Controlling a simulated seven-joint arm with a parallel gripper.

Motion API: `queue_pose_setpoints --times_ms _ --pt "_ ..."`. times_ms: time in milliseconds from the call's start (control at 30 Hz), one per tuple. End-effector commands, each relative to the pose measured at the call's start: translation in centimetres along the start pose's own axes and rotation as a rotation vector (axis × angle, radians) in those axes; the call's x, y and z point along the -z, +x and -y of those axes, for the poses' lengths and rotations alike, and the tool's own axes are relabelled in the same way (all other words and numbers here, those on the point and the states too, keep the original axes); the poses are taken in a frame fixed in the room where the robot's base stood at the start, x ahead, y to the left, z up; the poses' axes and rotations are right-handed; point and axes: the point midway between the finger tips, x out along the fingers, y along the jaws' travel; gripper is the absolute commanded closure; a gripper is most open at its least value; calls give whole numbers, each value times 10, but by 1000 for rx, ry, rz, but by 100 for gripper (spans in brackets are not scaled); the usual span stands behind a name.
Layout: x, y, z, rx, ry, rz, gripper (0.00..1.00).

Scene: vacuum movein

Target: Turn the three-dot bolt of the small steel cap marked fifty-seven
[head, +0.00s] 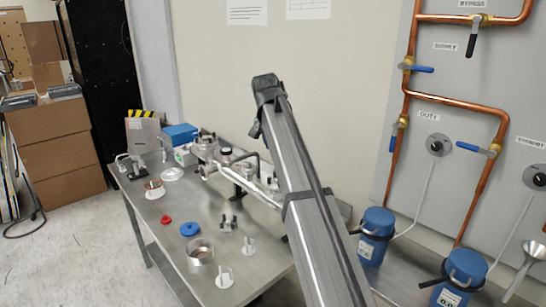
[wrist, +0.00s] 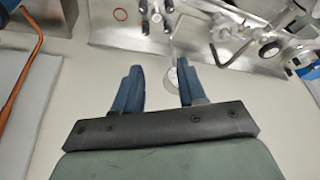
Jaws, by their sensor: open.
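My gripper (wrist: 158,66) is open in the wrist view, with two blue fingers apart and nothing between them. It points over the wall side of the table and touches nothing that I can see. A steel pipe assembly (head: 240,185) with flanges and caps stands at the back of the table. Part of it shows at the upper right of the wrist view (wrist: 268,48). No mark fifty-seven and no three-dot bolt can be read in either view, so I cannot tell which cap it is. My arm hides part of the assembly's right end in the head view.
The steel table (head: 174,228) holds a red part (head: 166,219), a blue ring (head: 190,229), a steel cup (head: 200,254) and small white stands (head: 224,277). Blue canisters (head: 375,236) stand right of my arm. Copper pipes (head: 402,100) run along the right wall panel.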

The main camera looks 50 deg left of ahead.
Motion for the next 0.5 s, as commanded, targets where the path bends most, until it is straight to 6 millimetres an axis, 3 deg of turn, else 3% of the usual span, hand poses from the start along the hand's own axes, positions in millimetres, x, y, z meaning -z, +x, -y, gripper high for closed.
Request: queue_pose_setpoints --times_ms 300,500 --pt "33 14 -63 -18 74 7 59" --pt "42 20 -82 59 78 56 59"
